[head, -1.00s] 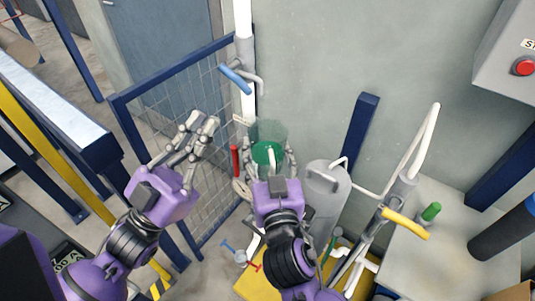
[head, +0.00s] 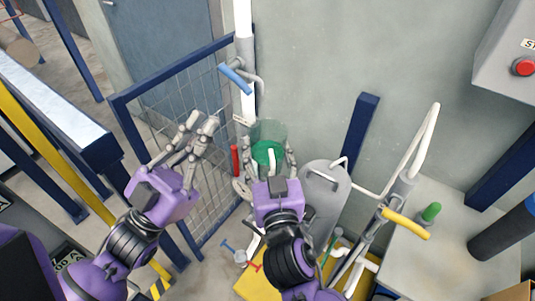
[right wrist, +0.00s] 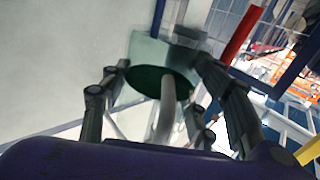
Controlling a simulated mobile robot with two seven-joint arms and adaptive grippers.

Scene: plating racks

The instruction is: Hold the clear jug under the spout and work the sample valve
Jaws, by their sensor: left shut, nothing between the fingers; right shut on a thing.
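The clear jug (head: 268,131) is a see-through cup with green in its lower part and a white handle on the near side. My right gripper (head: 268,171) is shut on it, with fingers on both sides. The right wrist view shows the jug (right wrist: 150,50) with its green and pale handle between the fingers. The white pipe (head: 243,22) has a blue lever (head: 234,79) and a short grey bent spout (head: 256,82); the jug is below and slightly right of them in the picture. My left gripper (head: 203,121) is shut and empty, left of the jug and below the blue lever.
A mesh fence (head: 180,120) stands behind my left gripper. A red handle (head: 234,160) is close left of the jug. A grey canister (head: 327,186) is right of my right arm, beside a yellow-handled pipe (head: 405,223). A table (head: 420,265) with a green-topped item is at right.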

